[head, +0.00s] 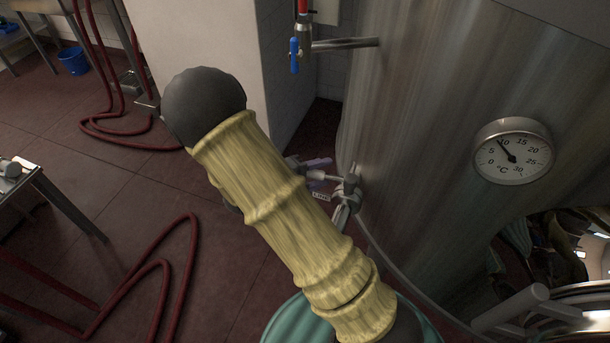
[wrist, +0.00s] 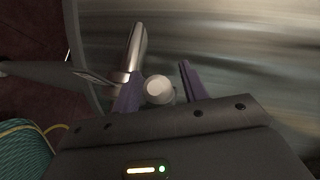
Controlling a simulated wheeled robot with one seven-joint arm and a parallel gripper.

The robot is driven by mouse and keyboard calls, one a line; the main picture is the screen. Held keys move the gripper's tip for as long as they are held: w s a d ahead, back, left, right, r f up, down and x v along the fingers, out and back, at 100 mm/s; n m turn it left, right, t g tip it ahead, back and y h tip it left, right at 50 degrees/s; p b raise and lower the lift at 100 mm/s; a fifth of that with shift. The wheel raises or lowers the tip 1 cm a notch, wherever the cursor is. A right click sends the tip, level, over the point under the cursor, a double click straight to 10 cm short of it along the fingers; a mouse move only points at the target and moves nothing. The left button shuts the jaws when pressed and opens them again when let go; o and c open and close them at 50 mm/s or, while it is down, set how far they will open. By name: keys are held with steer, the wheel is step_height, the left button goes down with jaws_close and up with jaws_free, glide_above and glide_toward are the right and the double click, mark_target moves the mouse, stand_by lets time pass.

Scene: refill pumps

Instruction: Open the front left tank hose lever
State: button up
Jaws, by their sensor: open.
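A metal valve fitting (head: 345,192) sits low on the left side of the big steel tank (head: 430,110) in the head view. My gripper (head: 320,172) is beside it, with its purple fingers partly showing behind my arm. In the wrist view, my gripper (wrist: 158,72) is open. A round pale grey knob end (wrist: 159,89) shows between its fingers; I cannot tell whether they touch it. A grey handle with a label (wrist: 70,74) reaches left from the fitting, and a shiny metal cylinder (wrist: 136,48) stands beyond the left finger.
A blue-handled valve (head: 294,55) is on a pipe higher up the tank. A round thermometer (head: 513,151) is on the tank's face. Red hoses (head: 165,265) lie on the tiled floor, a white wall column (head: 200,50) stands behind, and a table (head: 40,190) is at left.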

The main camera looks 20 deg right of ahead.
steer(key=p+v, duration=0.2)
steer(key=v, duration=1.5)
steer(key=shift+a, duration=0.25)
